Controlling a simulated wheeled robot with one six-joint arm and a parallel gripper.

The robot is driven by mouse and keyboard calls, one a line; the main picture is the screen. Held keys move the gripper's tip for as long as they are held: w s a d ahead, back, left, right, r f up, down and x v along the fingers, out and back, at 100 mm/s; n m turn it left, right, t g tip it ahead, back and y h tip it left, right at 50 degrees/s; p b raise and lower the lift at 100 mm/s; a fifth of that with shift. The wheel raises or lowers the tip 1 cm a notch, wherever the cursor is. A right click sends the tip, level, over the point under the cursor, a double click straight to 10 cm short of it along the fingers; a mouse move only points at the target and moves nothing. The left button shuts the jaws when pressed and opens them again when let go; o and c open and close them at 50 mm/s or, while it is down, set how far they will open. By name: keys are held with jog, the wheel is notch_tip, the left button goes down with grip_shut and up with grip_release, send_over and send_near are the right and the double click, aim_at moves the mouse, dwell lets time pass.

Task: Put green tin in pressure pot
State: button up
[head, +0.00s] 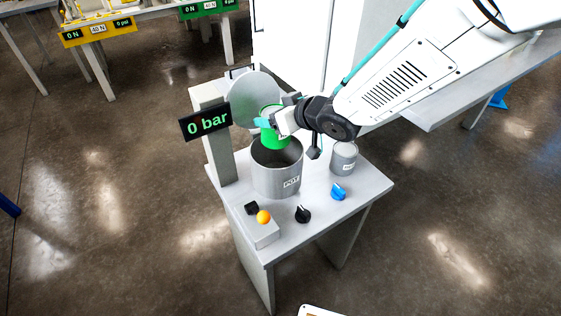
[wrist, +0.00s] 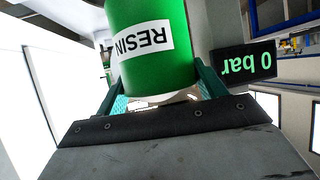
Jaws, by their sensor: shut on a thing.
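The green tin (head: 274,137) is held by my gripper (head: 268,122) over the mouth of the grey pressure pot (head: 277,182), toward its back rim. In the wrist view the green tin (wrist: 151,45) sits between the two teal fingers of my gripper (wrist: 158,88), with its white RESIN label facing the camera. Whether the tin's bottom is below the pot's rim I cannot tell. The pot's inside is mostly dark.
A display (head: 206,122) reads 0 bar, left of the pot. A small grey can (head: 344,158) stands at the right. A black knob (head: 303,214), a blue knob (head: 338,192) and an orange button (head: 263,217) are at the front of the grey stand (head: 285,240).

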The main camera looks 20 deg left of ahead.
aim_at(276, 145)
notch_tip(276, 145, down, 5)
jog(key=shift+w+r, duration=0.15)
jog(key=shift+r, duration=0.05)
jog(key=shift+f, duration=2.45)
jog(key=shift+f, duration=0.3)
jog(key=shift+f, duration=0.35)
jog(key=o, duration=1)
jog(key=shift+r, duration=0.3)
jog(key=v, duration=1.2)
jog(key=shift+r, duration=0.3)
